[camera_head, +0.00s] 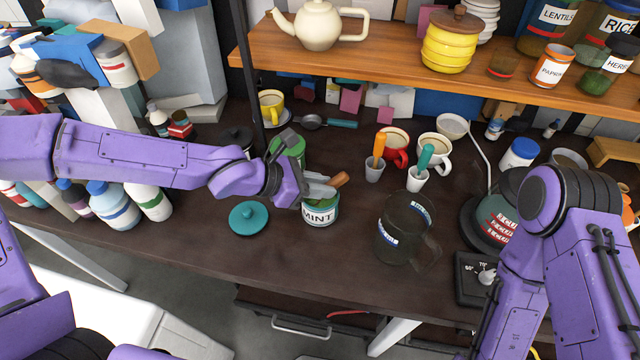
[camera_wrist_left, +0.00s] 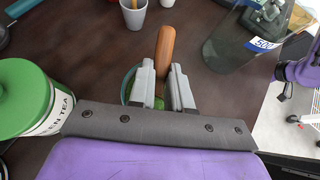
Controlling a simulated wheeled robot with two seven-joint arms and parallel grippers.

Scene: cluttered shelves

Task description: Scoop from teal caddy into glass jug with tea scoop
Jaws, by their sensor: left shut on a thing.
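The teal caddy (camera_head: 320,220), labelled MINT, stands without its lid near the table's middle; its rim also shows in the left wrist view (camera_wrist_left: 128,84). My left gripper (camera_head: 322,188) is over the caddy's mouth, shut on the tea scoop, whose wooden handle (camera_head: 340,180) sticks up from between the fingers. The handle also shows in the left wrist view (camera_wrist_left: 166,48). The scoop's bowl is hidden by the fingers and caddy. The dark, see-through glass jug (camera_head: 402,228) stands to the right of the caddy and looks empty. My right gripper is not in view.
A teal lid (camera_head: 249,219) lies left of the caddy. A green-lidded caddy (camera_head: 290,146) stands close behind the gripper. Two small cups (camera_head: 375,172) with coloured-handled tools are behind the jug. A scale (camera_head: 472,280) lies right of it. The front of the table is clear.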

